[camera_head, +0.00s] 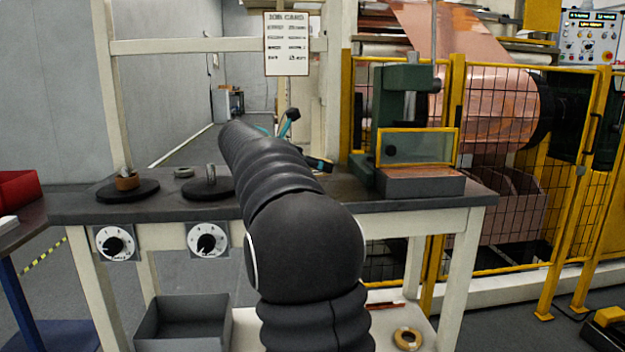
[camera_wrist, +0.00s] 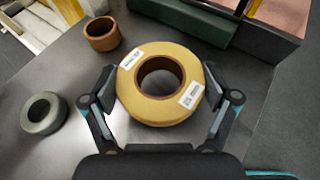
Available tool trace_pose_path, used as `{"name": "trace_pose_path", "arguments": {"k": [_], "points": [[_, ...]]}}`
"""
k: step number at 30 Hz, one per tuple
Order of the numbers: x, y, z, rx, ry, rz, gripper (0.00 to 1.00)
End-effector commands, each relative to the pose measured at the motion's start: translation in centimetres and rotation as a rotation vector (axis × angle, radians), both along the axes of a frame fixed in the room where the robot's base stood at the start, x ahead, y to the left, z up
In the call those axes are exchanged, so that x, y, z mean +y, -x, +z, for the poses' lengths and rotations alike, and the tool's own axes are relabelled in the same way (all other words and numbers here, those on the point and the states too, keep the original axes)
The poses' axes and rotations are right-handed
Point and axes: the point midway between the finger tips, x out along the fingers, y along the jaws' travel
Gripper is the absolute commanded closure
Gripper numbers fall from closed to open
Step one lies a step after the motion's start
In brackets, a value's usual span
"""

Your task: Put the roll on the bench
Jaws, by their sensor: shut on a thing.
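A yellow roll (camera_wrist: 134,103) with a brown core and two white labels sits between the fingers of my gripper (camera_wrist: 160,85) in the wrist view. My gripper is shut on its outer sides. The roll is over the dark bench top (camera_wrist: 82,78); I cannot tell whether it touches it. In the head view my arm hides the roll and most of my gripper (camera_head: 318,163), above the bench (camera_head: 345,203).
A brown ring (camera_wrist: 102,35) and a grey ring (camera_wrist: 43,113) lie left of the roll. A green press (camera_head: 394,115) with a grey tray (camera_head: 420,184) stands at the bench's right. Two dark discs (camera_head: 112,194) are at the left. Another yellow roll (camera_head: 398,338) lies on the lower shelf.

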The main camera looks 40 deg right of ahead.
Motion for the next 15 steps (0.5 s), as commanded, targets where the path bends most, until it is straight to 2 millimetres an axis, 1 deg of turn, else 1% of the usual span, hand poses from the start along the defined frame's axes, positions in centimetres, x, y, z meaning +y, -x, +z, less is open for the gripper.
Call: {"name": "trace_pose_path", "arguments": {"k": [3, 6, 8, 15], "points": [[0.0, 0.0, -1.7, 0.002, -0.001, 0.000, 0.50], [0.0, 0.0, -2.9, 0.001, -0.001, -0.001, 0.50], [0.0, 0.0, -3.2, 0.001, -0.001, 0.000, 0.50], [0.0, 0.0, -3.2, -0.001, 0.000, 0.000, 0.50]]}}
